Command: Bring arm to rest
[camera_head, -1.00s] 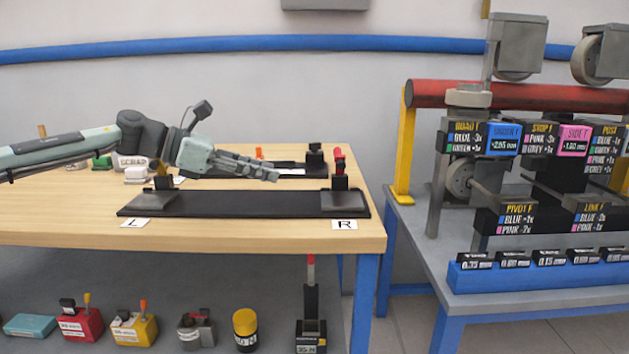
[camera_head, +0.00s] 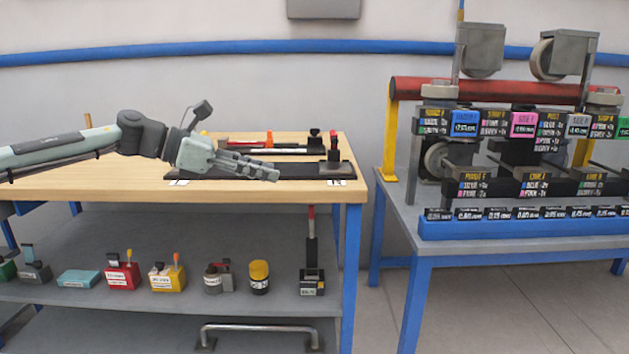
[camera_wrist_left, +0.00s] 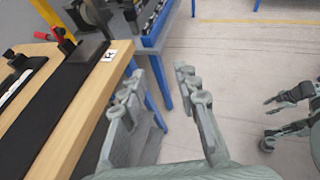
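My left arm comes in from the left in the head view, and its gripper (camera_head: 245,168) hangs in front of the wooden workbench (camera_head: 120,183). In the left wrist view the left gripper's fingers (camera_wrist_left: 160,97) stand apart with nothing between them. The bench edge and floor show past them. At the right of the left wrist view another grey gripper of mine, the right one (camera_wrist_left: 285,112), shows over the floor. Its fingers look apart and empty. It is not in the head view.
A black fixture (camera_head: 300,171) with an R label lies on the bench. The shelf below holds a red box (camera_head: 122,276), a yellow box (camera_head: 168,279) and a yellow-lidded jar (camera_head: 259,277). A blue-legged table (camera_head: 400,215) with coaster parts stands at right. Floor between is clear.

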